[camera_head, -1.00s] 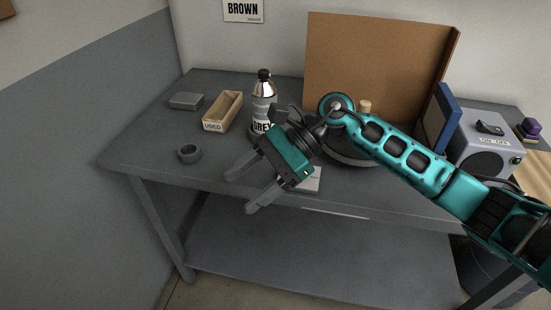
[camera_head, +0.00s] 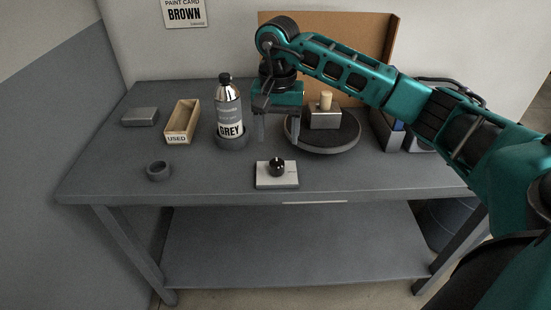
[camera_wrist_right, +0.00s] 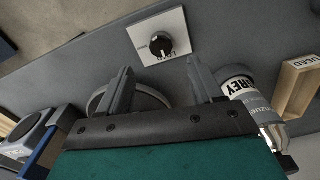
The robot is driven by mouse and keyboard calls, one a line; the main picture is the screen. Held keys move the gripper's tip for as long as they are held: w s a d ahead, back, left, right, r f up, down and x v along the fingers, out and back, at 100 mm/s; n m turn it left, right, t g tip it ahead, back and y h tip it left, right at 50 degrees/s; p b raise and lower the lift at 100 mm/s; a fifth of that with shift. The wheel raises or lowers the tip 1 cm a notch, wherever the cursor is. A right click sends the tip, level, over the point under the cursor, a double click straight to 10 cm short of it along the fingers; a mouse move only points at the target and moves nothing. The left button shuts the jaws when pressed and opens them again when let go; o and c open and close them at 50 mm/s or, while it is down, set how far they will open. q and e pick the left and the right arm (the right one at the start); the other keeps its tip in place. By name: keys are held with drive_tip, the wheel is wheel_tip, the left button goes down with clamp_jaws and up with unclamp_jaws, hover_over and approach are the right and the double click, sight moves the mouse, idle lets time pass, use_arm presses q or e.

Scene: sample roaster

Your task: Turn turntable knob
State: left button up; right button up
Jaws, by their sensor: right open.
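The turntable knob (camera_head: 278,167) is a small black dial on a white plate (camera_head: 262,181) near the front edge of the table. It also shows in the right wrist view (camera_wrist_right: 160,45), with a white mark on it, beyond the fingertips. The round dark turntable (camera_head: 335,143) stands behind and to the right of the knob and carries a grey block (camera_head: 325,118) with a wooden peg. My right gripper (camera_head: 276,140) is open and empty, fingers pointing down, above the table behind the knob, between the bottle and the turntable. My left gripper is not in view.
The GREY spray bottle (camera_head: 229,108) stands in a dark holder close to the left of my right gripper. A USED tray (camera_head: 183,122), a grey box (camera_head: 140,117) and a dark ring (camera_head: 158,171) sit further left. A brown board (camera_head: 365,40) stands behind.

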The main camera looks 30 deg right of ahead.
sight(277, 163)
wheel_tip(277, 163, down, 8)
drive_tip(key=shift+f, duration=0.15)
idle(0.3)
drive_tip(key=c, duration=1.1)
